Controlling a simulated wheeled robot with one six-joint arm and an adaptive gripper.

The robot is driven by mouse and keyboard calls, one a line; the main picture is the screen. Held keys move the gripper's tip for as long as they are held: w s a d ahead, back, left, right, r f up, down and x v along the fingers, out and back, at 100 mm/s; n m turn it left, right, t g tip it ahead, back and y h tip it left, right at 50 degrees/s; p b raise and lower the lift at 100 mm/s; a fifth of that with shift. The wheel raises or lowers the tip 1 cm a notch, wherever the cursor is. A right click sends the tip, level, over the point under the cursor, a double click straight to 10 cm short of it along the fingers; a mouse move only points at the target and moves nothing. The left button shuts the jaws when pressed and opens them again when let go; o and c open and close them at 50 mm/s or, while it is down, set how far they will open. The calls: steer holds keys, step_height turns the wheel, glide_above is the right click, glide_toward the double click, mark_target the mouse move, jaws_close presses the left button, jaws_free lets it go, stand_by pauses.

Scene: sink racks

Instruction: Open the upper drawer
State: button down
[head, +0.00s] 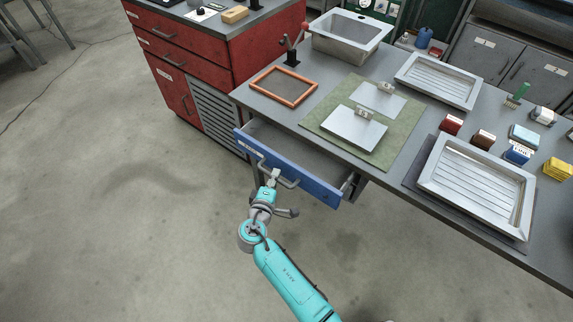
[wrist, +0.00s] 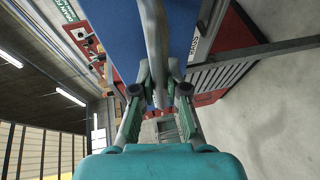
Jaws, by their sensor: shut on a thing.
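The upper drawer (head: 290,168) has a blue front and is pulled out from under the grey worktop, with part of its inside showing. Its bar handle (head: 287,183) runs along the blue front. My gripper (head: 274,175) is at the handle in the head view. In the wrist view my gripper (wrist: 163,90) is shut on the grey handle (wrist: 154,45), with a finger on each side of it. The blue drawer front (wrist: 190,25) fills the space behind the handle there. The fingertips are small in the head view.
The worktop (head: 395,190) carries a green mat (head: 325,119) with metal plates, an orange frame (head: 283,86), a sink (head: 345,35), trays (head: 475,185) and several small coloured blocks. A red cabinet (head: 215,65) stands at the left. The floor (head: 130,200) in front is clear.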

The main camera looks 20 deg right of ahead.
steer(key=s+a, duration=1.1)
steer(key=a, duration=0.5)
steer(key=shift+s, duration=0.4)
steer(key=shift+a, duration=0.1)
steer(key=c, duration=1.2)
jaws_free()
steer(key=v, duration=1.2)
